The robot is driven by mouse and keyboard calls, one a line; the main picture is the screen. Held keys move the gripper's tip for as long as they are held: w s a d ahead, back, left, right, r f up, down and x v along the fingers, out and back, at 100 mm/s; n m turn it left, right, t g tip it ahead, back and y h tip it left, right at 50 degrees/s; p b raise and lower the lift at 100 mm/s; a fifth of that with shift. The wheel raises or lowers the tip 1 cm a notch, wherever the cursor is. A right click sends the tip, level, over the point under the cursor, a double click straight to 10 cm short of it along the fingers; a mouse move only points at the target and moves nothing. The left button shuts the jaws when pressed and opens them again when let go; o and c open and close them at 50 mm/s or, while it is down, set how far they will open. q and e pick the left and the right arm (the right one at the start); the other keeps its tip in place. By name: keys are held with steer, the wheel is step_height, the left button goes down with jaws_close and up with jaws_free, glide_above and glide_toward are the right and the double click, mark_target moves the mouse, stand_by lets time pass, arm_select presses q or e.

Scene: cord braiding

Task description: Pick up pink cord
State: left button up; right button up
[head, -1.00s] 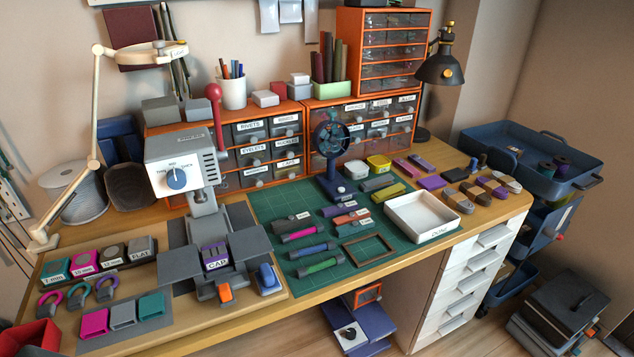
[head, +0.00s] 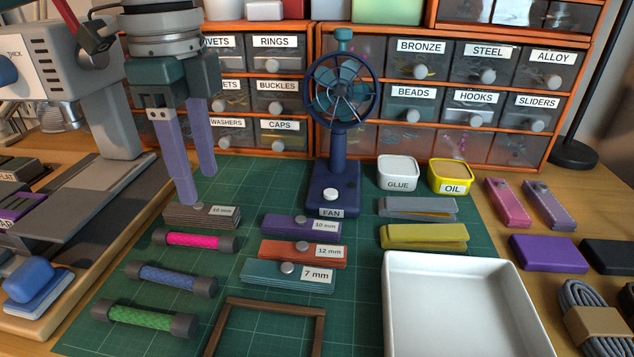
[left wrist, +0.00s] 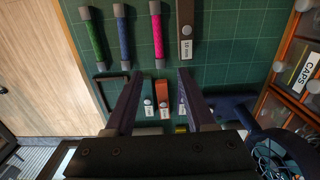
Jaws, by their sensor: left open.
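The pink cord (head: 203,240) has dark end caps and lies flat on the green cutting mat (head: 390,330). The pink cord also shows in the left wrist view (left wrist: 157,32), upright in the picture and beyond the fingertips. My left gripper (head: 198,189) is open and empty, pointing down above the back left of the mat, apart from the cord. Its two fingers also show in the left wrist view (left wrist: 160,73). My right gripper is not in view.
The green cord (head: 144,316) lies in front of the blue one. Label strips (head: 302,252) and a brown frame (head: 262,305) lie to the right. A fan (head: 335,188) and drawer cabinets (head: 455,90) stand behind. A white tray (head: 455,265) sits at right. A grey press (head: 110,110) stands at left.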

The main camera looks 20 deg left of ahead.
arm_select(q)
steer(key=b, duration=0.1)
glide_above(210, 238)
steer(key=f, duration=0.4)
steer(key=shift+s+a, duration=0.1)
steer(key=shift+s, duration=0.15)
steer(key=f+b, duration=0.1)
steer(key=f, duration=0.1)
steer(key=f+b, duration=0.1)
steer(key=f, duration=0.1)
steer(key=shift+w+f, duration=0.2)
steer(key=shift+f, duration=0.6)
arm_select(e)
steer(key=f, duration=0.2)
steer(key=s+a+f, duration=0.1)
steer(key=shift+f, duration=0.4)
arm_select(q)
jaws_close()
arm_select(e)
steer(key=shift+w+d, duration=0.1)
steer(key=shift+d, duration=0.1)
